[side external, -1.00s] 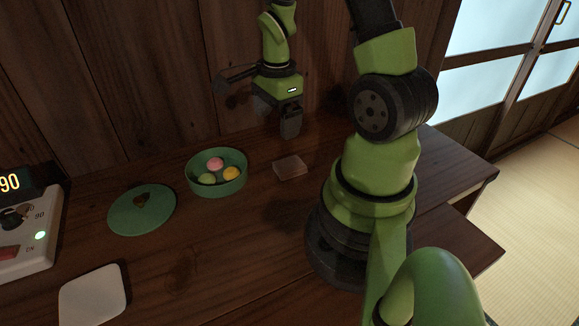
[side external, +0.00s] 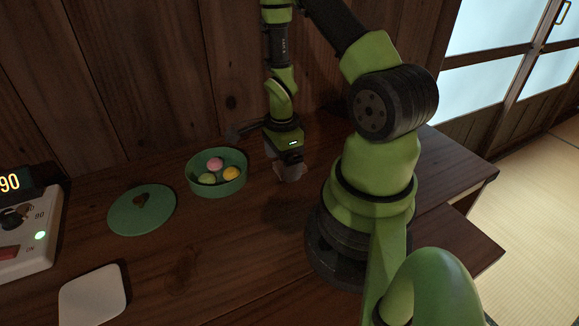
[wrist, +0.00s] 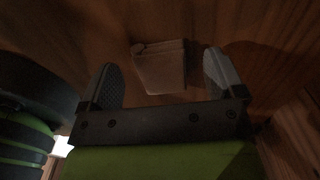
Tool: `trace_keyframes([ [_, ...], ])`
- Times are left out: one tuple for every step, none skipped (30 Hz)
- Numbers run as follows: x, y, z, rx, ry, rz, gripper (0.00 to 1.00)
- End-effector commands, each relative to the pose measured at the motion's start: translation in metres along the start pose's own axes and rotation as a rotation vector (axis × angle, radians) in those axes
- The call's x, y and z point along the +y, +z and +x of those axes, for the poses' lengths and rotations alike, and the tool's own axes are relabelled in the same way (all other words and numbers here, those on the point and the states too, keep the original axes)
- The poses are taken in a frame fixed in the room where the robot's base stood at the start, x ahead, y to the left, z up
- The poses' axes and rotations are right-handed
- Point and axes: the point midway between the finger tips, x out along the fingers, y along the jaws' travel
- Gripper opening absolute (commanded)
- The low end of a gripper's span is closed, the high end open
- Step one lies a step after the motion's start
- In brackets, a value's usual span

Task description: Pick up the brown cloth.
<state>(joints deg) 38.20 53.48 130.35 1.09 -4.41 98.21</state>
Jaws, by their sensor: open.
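The brown cloth (wrist: 162,68) is a small folded square lying flat on the dark wooden table. In the wrist view it lies between the two spread fingers of my gripper (wrist: 164,82), apart from both of them. In the side view my gripper (side external: 291,172) is low over the spot where the cloth lies and hides most or all of it. My gripper is open and holds nothing.
A green bowl (side external: 190,179) with pink, green and yellow balls stands just left of my gripper. Its green lid (side external: 150,221) lies further left. A white square (side external: 92,296) and a control box (side external: 22,246) are at the left. The front middle of the table is clear.

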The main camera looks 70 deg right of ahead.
Motion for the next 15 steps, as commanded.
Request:
trace_keyframes([
  [0.0005,-0.0001,0.0054,0.0,0.003,0.0,0.88],
  [0.0002,-0.0001,0.0073,0.0,0.001,0.0,0.88],
  [0.0003,-0.0001,0.0093,0.0,0.001,0.0,0.88],
  [0.0004,-0.0001,0.0103,0.0,0.001,0.0,0.88],
  [0.0003,0.0,0.0108,0.0,0.001,0.0,0.88],
  [0.0002,0.0,0.0111,0.0,0.0,0.0,0.88],
  [0.0001,0.0,0.011,0.0,0.0,0.001,0.88],
  [0.0001,0.0,0.0109,0.0,0.0,0.001,0.88],
  [0.0001,0.0,0.0108,0.0,0.0,0.001,0.88],
  [0.0001,0.0,0.0108,0.0,0.0,0.0,0.88],
  [0.0001,0.0,0.0107,0.0,0.0,0.0,0.88],
  [0.0001,0.0,0.0107,0.0,0.0,0.0,0.81],
  [0.0001,0.0,0.0107,0.0,0.0,0.0,0.74],
  [0.0001,0.0,0.0106,0.0,0.0,0.0,0.68],
  [0.0001,0.0,0.0106,0.0,0.0,0.0,0.58],
])
